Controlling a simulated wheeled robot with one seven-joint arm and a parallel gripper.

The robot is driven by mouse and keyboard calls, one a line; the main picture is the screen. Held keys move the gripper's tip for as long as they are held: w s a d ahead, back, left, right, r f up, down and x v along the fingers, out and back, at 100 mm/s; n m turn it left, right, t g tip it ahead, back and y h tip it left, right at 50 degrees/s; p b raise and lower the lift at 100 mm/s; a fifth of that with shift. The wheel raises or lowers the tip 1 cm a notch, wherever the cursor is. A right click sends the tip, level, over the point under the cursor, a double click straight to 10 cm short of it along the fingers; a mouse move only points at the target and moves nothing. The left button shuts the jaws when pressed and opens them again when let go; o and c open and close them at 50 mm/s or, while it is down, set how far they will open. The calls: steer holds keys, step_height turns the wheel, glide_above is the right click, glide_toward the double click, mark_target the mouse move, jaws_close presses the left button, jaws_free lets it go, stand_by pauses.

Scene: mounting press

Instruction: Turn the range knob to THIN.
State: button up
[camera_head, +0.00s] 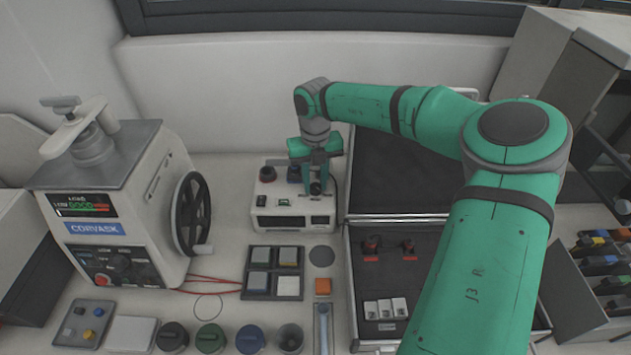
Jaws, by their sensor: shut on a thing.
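A small white box-shaped instrument (294,222) stands on the bench near the middle, with dark controls on its top and dark windows on its front. My gripper (316,186) points down over the right part of its top. Its jaws are shut on a small dark knob there, which they partly hide. A dark knob with a reddish ring (267,173) sits at the top left of the instrument, clear of my gripper. The lettering on the instrument is too small to read, so I cannot tell the THIN mark or where the held knob points.
A mounting press (120,230) with a black handwheel (192,214) stands at left. An open dark case (400,213) lies at right beneath my arm.

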mark_target(316, 186)
steer(key=shift+n, duration=1.9)
steer(key=o, duration=1.1)
steer(key=shift+c, duration=0.2)
step_height(316, 186, up, 11)
steer(key=shift+d+f, duration=0.1)
steer(key=shift+f, duration=0.05)
